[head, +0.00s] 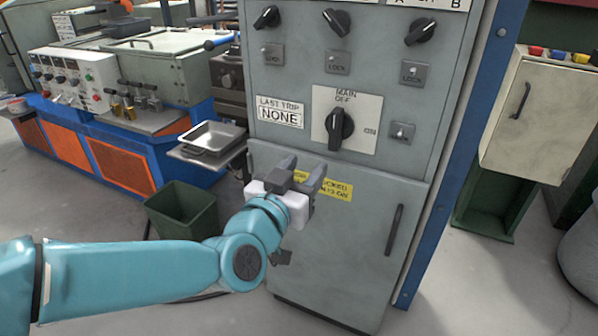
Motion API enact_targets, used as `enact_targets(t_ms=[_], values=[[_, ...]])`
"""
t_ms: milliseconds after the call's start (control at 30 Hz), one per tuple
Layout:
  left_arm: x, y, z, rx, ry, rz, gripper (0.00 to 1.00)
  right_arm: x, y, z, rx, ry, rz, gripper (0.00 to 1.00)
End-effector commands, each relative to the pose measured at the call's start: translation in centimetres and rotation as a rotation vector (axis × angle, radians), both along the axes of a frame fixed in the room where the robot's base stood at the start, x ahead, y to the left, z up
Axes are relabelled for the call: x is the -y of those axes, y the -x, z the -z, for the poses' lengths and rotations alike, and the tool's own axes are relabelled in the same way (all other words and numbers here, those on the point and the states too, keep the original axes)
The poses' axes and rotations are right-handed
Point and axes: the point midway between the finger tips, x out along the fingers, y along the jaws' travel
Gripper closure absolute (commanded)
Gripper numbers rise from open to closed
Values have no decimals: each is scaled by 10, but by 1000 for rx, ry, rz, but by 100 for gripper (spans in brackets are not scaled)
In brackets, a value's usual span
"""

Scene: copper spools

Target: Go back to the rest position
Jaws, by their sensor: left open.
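My left gripper (301,172) is open and empty. It is in front of the grey electrical cabinet (365,225), over the left part of a yellow label on its lower door. My teal left arm comes in from the left edge. The cabinet's main switch (340,127) is a black knob on a white plate, a little above and to the right of the fingertips. I cannot tell whether the fingers touch the cabinet. My right gripper is not in view.
A metal tray (213,138) juts out left of the cabinet, with a dark green bin (182,212) below it. A blue and orange machine bench (120,165) stands at the back left. A beige cabinet (530,120) is on the right.

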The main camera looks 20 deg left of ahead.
Motion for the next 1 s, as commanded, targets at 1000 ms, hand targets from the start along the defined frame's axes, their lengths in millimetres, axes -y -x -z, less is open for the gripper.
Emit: enact_targets(t_ms=[1000], values=[[-9, -12, 201, -445, -71, -9, 51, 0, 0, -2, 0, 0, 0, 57]])
